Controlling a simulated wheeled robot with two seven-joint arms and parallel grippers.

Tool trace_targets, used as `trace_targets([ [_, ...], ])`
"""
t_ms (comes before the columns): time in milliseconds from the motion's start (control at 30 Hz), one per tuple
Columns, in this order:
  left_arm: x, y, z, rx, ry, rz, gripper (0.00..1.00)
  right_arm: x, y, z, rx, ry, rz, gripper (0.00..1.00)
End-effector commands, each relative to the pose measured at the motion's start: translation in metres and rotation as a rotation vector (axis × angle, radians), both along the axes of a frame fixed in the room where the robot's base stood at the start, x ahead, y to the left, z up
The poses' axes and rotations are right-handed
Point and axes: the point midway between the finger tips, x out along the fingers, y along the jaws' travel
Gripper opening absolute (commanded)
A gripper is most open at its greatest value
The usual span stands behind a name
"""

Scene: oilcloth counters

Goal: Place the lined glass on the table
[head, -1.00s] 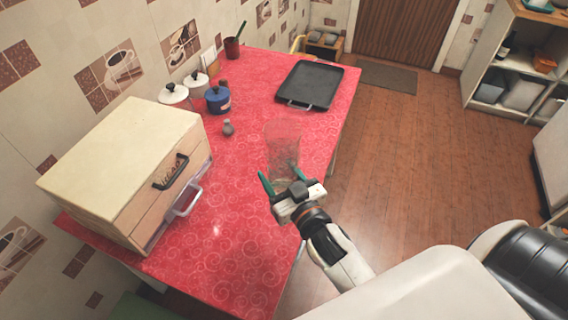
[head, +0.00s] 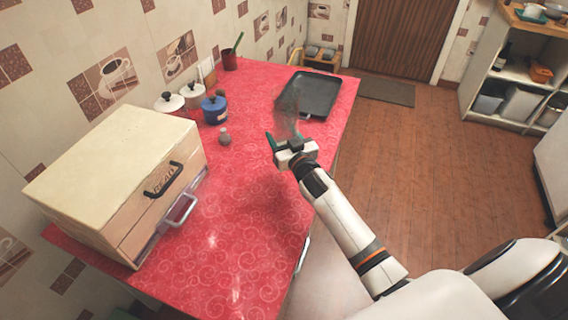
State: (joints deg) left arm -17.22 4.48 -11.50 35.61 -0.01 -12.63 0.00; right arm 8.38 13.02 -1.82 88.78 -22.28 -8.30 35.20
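The lined glass (head: 287,108) is clear and hard to make out against the red tabletop and the dark tray. The glass looks upright, over the right side of the red table (head: 240,240), overlapping the tray's near-left corner in the picture. I cannot tell how high it is above the table.
A black tray (head: 318,90) lies at the table's far right. A wooden bread box (head: 120,180) stands at the left. Lidded pots, including a blue one (head: 215,112), a small grey shaker (head: 224,138) and a red cup (head: 230,61) line the wall side. The near tabletop is clear.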

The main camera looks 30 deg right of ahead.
Motion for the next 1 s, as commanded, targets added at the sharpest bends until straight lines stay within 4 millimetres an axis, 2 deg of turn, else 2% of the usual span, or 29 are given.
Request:
trace_targets([
  [100,0.001,0.0,-0.004,0.0,-0.001,0.0,0.36,0.0,0.001,-0.02,0.003,-0.003,0.0,0.3],
  [267,0.001,0.0,-0.006,0.0,-0.001,0.0,0.36,0.001,0.001,-0.032,0.002,-0.007,0.001,0.3],
  [500,0.001,0.0,-0.013,0.001,-0.001,0.0,0.36,0.001,0.0,-0.063,0.002,-0.005,0.0,0.3],
  [967,0.001,0.002,-0.016,0.002,0.0,0.0,0.36,0.0,0.001,-0.073,0.0,-0.007,0.002,0.3],
  [1000,0.0,0.002,-0.015,0.002,0.0,0.0,0.36,0.0,0.001,-0.074,0.0,-0.001,0.001,0.66],
])
